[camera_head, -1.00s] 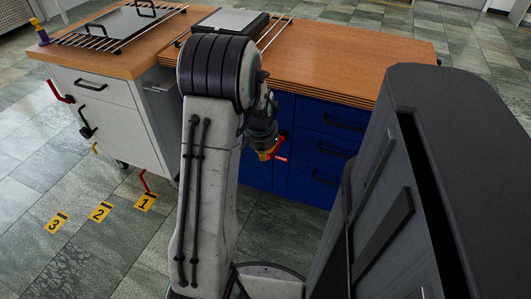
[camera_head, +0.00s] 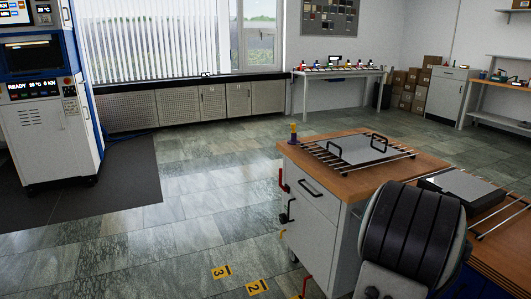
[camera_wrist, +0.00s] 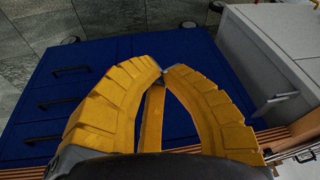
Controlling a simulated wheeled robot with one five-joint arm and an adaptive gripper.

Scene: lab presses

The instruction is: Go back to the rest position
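My gripper (camera_wrist: 164,73) shows in the wrist view with its yellow fingers curved inward and their tips meeting. Nothing shows held between the tips, and a narrow yellow part stands in the gap between the fingers. Behind it is a blue drawer cabinet (camera_wrist: 95,75) with dark handles. In the head view my arm stands at the lower right, in front of the wooden worktop, and the gripper itself is out of that picture.
The wooden-topped bench (camera_head: 408,163) carries a rack with a handled plate (camera_head: 356,149) and a dark tray (camera_head: 462,187). Red and black levers stick out from its white cabinet (camera_head: 312,208). A press machine (camera_head: 52,125) stands at left.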

